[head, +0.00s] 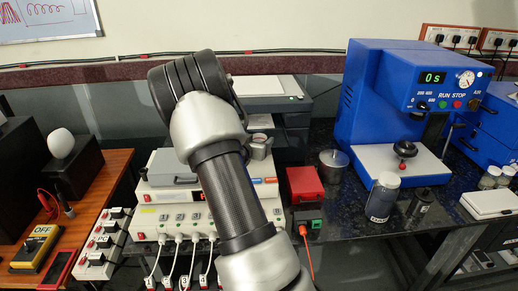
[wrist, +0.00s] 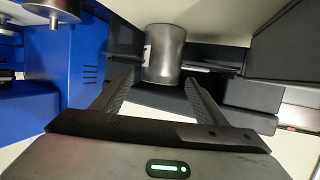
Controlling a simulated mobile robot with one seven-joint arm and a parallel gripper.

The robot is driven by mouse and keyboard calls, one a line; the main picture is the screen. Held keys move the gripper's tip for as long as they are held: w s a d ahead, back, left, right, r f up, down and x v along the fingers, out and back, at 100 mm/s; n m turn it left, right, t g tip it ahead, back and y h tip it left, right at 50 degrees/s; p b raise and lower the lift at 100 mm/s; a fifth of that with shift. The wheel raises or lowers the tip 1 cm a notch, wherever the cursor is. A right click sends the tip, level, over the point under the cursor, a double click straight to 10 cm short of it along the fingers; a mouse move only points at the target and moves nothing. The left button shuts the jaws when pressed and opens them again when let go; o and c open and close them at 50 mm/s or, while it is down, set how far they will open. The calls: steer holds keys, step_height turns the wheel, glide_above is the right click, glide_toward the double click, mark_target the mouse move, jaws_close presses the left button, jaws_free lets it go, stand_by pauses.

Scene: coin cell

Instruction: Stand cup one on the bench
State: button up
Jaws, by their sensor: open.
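In the wrist view a plain grey metal cup (wrist: 164,52) stands out between the two dark fingers of my gripper (wrist: 162,78). The fingers are open, one on each side of the cup, with a visible gap; I cannot tell how deep it sits between them. A small pale label shows on its left edge. In the head view my arm hides the gripper. A grey metal cup-like thing (head: 259,147) shows just right of my arm, and a wider metal pot (head: 334,161) stands on the dark bench (head: 345,207). I cannot tell which is cup one.
A blue press (head: 385,90) stands on the bench at right, with a clear jar (head: 382,198) and a small dark cylinder (head: 420,202) before it. A red box (head: 304,185) and white stacked units (head: 165,215) stand near my arm. Some dark bench top is bare.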

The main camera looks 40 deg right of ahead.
steer(key=shift+r, duration=0.1)
jaws_close()
